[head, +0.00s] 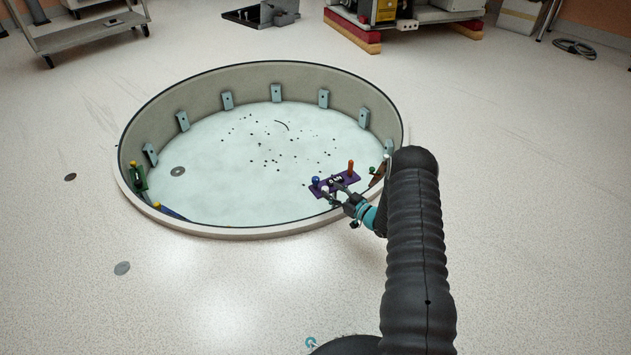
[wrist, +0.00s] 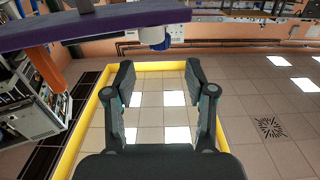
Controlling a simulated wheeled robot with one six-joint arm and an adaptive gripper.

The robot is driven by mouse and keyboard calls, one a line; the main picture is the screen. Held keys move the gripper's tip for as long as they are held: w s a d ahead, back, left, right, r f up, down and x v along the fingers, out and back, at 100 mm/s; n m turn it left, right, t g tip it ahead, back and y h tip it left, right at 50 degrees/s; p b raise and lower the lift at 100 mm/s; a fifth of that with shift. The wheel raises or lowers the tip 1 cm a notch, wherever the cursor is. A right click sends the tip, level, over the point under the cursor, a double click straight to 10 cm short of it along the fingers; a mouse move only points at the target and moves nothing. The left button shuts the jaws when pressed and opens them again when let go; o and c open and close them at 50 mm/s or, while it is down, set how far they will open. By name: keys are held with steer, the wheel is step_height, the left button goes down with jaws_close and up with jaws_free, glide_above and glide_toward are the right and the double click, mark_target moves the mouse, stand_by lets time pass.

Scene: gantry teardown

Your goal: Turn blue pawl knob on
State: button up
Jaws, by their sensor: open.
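A purple plate (head: 346,184) sits inside the round pit near its right front wall. A blue knob (head: 316,179) stands at its left end and an orange post (head: 350,168) towards its right. A small white knob (head: 325,189) is near the blue one. My gripper (head: 334,195) is at the plate's near side, close to the white knob. In the wrist view my gripper (wrist: 158,78) is open and empty between its fingers. A blue and white knob (wrist: 155,38) shows beyond the fingertips, apart from them, under the purple plate (wrist: 90,28). The orange post (wrist: 46,66) is at left.
The pit's rim (head: 230,233) curves around the plate. A brown piece (head: 377,174) and a small green knob (head: 372,170) lie just right of it. Dark specks dot the pit floor. A green part (head: 138,177) is at the far left wall.

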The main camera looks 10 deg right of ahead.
mark_target(318, 181)
steer(key=b+x, duration=0.1)
steer(key=x, duration=0.7)
steer(key=shift+w+a, duration=0.15)
steer(key=shift+w, duration=0.05)
jaws_close()
